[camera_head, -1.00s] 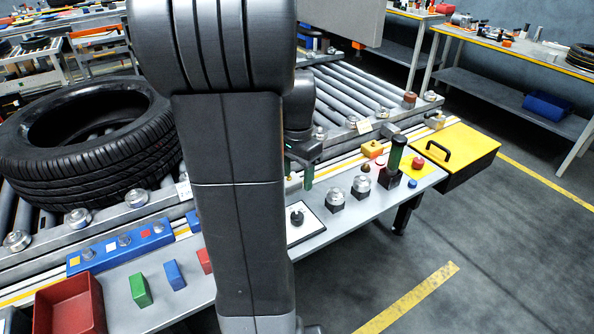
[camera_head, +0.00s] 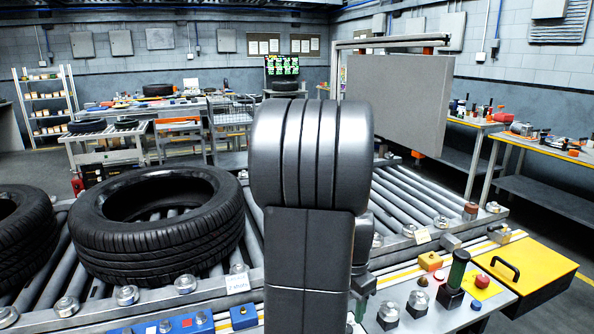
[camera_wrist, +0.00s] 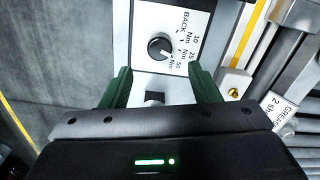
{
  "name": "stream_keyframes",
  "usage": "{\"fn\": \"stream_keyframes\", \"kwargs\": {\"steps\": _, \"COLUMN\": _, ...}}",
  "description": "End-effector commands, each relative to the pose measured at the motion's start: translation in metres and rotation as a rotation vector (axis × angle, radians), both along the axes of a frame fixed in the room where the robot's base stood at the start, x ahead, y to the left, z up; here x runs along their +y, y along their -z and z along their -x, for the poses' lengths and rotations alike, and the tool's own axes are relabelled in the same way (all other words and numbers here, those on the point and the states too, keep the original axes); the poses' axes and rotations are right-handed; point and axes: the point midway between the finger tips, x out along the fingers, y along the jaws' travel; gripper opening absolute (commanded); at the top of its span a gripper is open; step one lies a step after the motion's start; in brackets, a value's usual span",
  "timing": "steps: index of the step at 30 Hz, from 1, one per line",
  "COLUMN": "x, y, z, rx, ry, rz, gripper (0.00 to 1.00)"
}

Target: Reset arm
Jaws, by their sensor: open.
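My gripper (camera_wrist: 156,90) shows in the wrist view with its two green fingers spread apart and nothing between them. It hangs over the panel with a black rotary knob (camera_wrist: 160,47) on a white plate marked "BACK", "10", "25" and "50 Nm". The knob lies beyond the fingertips and looks apart from them.
A tyre (camera_head: 158,245) lies on the roller conveyor (camera_head: 430,215), with another at the left edge. A grey panel (camera_head: 398,100) hangs above the rollers.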

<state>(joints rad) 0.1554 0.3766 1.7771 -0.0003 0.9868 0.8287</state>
Motion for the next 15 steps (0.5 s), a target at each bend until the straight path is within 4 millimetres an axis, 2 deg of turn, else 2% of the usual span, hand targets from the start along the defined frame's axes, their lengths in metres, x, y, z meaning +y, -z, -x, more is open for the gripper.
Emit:
{"fn": "stream_keyframes", "kwargs": {"steps": 1, "x": 0.0, "y": 0.012, "z": 0.001, "rx": 0.006, "ry": 0.0, "rz": -0.001, "gripper": 0.56}}
{"fn": "stream_keyframes", "kwargs": {"steps": 6, "x": 0.0, "y": 0.044, "z": 0.001, "rx": 0.006, "ry": 0.0, "rz": -0.001, "gripper": 0.56}}
{"fn": "stream_keyframes", "kwargs": {"steps": 9, "x": 0.0, "y": 0.058, "z": 0.001, "rx": 0.004, "ry": 0.0, "rz": -0.001, "gripper": 0.56}}
{"fn": "stream_keyframes", "kwargs": {"steps": 15, "x": 0.0, "y": 0.073, "z": 0.001, "rx": 0.003, "ry": 0.0, "rz": -0.001, "gripper": 0.56}}
